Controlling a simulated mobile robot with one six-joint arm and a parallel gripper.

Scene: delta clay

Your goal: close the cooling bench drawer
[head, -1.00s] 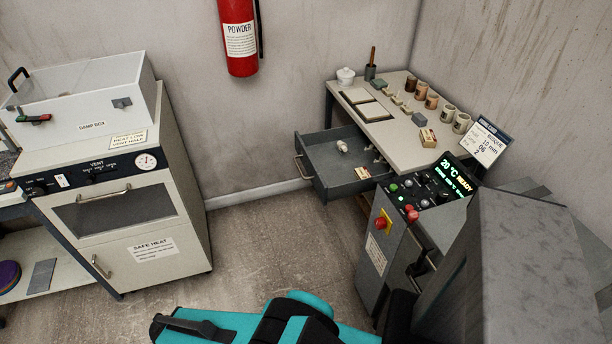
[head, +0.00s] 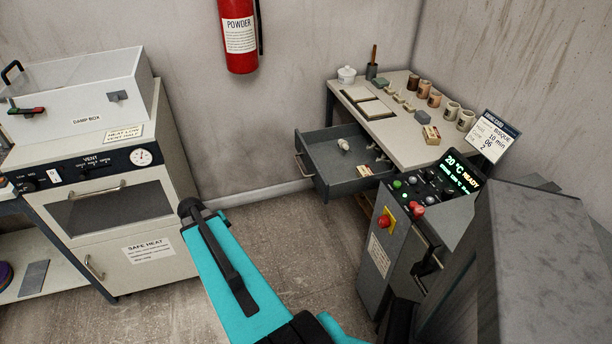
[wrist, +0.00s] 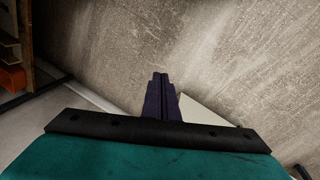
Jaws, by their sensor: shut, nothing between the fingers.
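The cooling bench (head: 398,129) stands against the back wall, right of centre in the head view. Its grey drawer (head: 337,188) is pulled well out to the left, with a bar handle (head: 303,165) on its outer front. A small pale object (head: 344,144) and a small box (head: 363,170) lie inside. In the head view my teal arm reaches up between the oven and the drawer, apart from the drawer; the fingers cannot be made out there.
A white oven cabinet (head: 125,212) with a damp box (head: 75,98) on top stands at left. A grey control console (head: 385,235) stands in front of the bench at right. A fire extinguisher (head: 238,40) hangs on the wall. Floor (head: 290,235) left of the console is clear.

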